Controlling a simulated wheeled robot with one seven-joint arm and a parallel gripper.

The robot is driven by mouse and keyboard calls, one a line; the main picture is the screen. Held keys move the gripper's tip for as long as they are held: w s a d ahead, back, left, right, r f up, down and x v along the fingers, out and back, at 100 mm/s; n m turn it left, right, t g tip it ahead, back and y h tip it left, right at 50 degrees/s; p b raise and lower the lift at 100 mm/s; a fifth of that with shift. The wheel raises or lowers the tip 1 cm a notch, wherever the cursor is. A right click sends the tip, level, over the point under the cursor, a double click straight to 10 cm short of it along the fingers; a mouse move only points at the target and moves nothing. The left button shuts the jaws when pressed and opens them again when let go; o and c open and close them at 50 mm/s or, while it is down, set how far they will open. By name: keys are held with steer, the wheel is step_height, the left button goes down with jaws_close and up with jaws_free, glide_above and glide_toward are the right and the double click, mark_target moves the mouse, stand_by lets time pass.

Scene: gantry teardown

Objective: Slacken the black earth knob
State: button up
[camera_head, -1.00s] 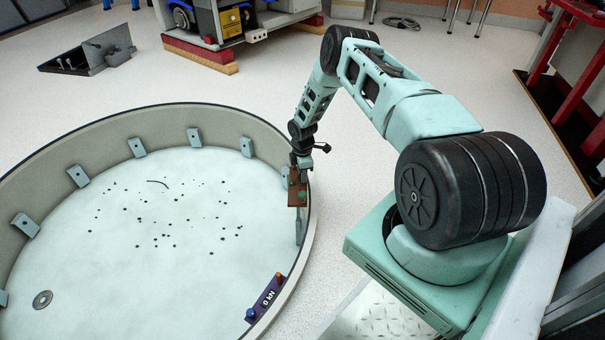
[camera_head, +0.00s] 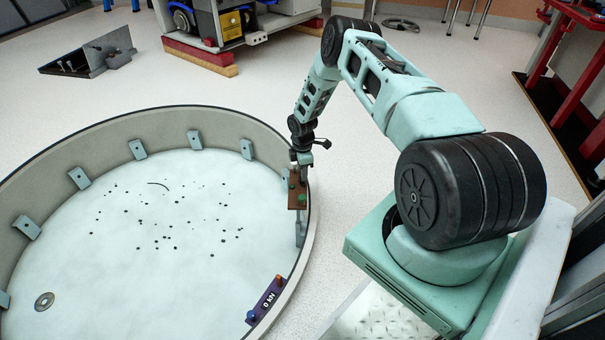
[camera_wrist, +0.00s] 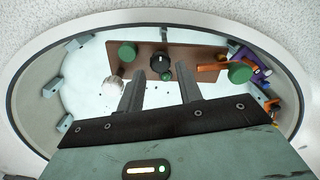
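The black earth knob (camera_wrist: 159,62) sits in the middle of a brown board (camera_wrist: 205,53) in the wrist view. A green knob (camera_wrist: 127,52) is left of it and another green knob (camera_wrist: 240,72) is right. My gripper (camera_wrist: 159,67) is open and empty, with one dark finger to each side of the black knob in the picture. I cannot tell how far the fingertips stand from it. In the head view the board (camera_head: 297,199) is at the right rim of the round tub, with my gripper (camera_head: 301,164) just above; the black knob cannot be made out there.
The round tub's rim (camera_head: 312,222) curves around the board. A purple 0 kN gauge (camera_head: 267,300) is on its near right wall. In the wrist view, orange parts (camera_wrist: 210,68) lie by the board's right end and a whitish ball (camera_wrist: 113,86) by its left.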

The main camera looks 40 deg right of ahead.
step_height(320, 180, up, 14)
steer(key=p, duration=0.4)
stand_by(0.3)
